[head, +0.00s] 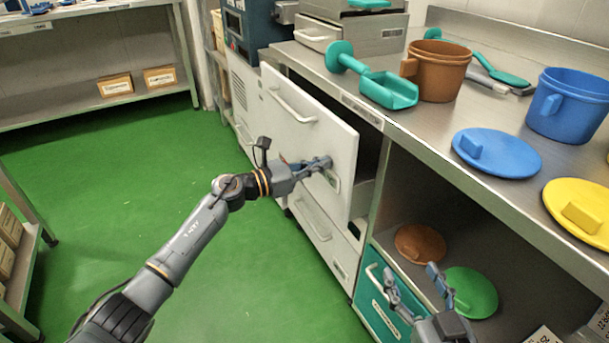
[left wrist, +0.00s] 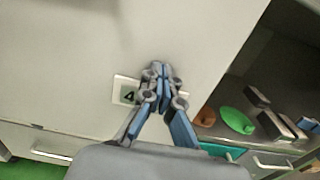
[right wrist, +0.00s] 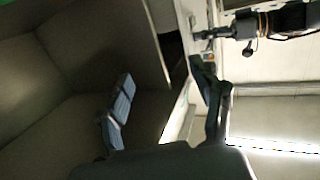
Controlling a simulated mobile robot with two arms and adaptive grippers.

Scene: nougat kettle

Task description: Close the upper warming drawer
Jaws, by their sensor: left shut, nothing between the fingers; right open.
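The upper warming drawer (head: 330,128) stands pulled out from the cabinet under the counter; its large white front has a bar handle (head: 292,105) near the top. A dark gap shows behind the front's right edge. My left gripper (head: 318,164) is shut and empty, its tips at the lower right part of the drawer front, beside a small number label (left wrist: 127,92). In the left wrist view the tips look at or very close to the panel; contact is hard to tell. My right gripper (head: 411,276) is open and empty in front of the open shelf bay.
A lower white drawer (head: 322,236) sits below, and a teal drawer (head: 378,300) is at its right. Brown (head: 420,243) and green (head: 470,292) lids lie on the shelf. The counter holds a teal scoop (head: 388,90), jugs and lids. Green floor at left is clear.

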